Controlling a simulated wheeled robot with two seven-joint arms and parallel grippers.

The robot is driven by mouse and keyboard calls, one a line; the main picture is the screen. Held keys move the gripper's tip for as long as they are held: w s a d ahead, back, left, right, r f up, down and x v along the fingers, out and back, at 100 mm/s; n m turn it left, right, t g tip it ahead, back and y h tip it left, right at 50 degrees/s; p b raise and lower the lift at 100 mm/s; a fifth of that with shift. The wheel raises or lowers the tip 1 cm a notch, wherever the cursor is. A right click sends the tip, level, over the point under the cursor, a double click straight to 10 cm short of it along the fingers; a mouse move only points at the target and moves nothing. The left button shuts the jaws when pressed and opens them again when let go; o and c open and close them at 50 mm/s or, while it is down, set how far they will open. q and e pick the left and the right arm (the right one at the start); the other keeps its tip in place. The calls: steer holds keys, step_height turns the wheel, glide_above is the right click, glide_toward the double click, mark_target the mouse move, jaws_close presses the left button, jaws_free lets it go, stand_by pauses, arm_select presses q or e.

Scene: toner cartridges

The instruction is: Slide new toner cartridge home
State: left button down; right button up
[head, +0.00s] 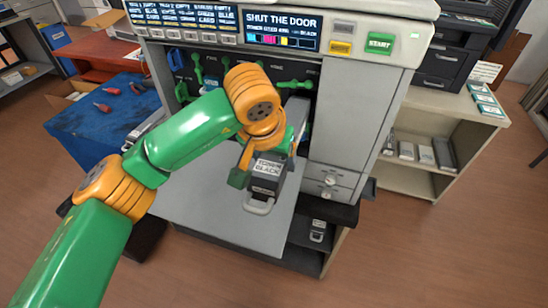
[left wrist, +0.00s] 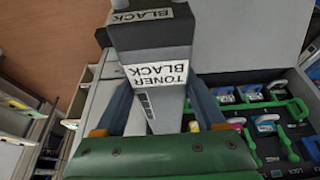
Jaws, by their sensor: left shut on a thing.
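My left gripper (head: 264,160) is shut on a dark grey toner cartridge (head: 264,188) with a white "TONER BLACK" label and a pale handle at its near end. The cartridge is above the lowered grey door (head: 185,200), at the right part of the printer's open bay (head: 232,75). In the left wrist view, the cartridge (left wrist: 150,45) sits between the two blue-grey fingers (left wrist: 158,98). My arm hides part of the bay, and I cannot tell whether the cartridge's far end is inside a slot. My right gripper is not in view.
The printer's display (head: 283,30) reads "SHUT THE DOOR". Green levers (head: 198,70) stand in the bay. A blue-covered table (head: 85,130) with red-handled tools is at left. A shelf (head: 450,105) with several boxes is at right. Open floor lies in front.

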arm_select(q)
steer(key=shift+w, duration=0.15)
stand_by(0.3)
steer(key=shift+w+d+r+p, duration=0.2)
steer(key=shift+w+d+p, duration=0.05)
steer(key=shift+w+p, duration=0.35)
steer(key=shift+w+d+f, duration=0.15)
steer(key=shift+w, duration=0.3)
steer(key=shift+w+d+p, duration=0.15)
steer(key=shift+w+p, duration=0.15)
steer(key=shift+p, duration=0.3)
steer(key=shift+w+d+p, duration=0.15)
steer(key=shift+w+p, duration=0.25)
steer(key=shift+w, duration=0.35)
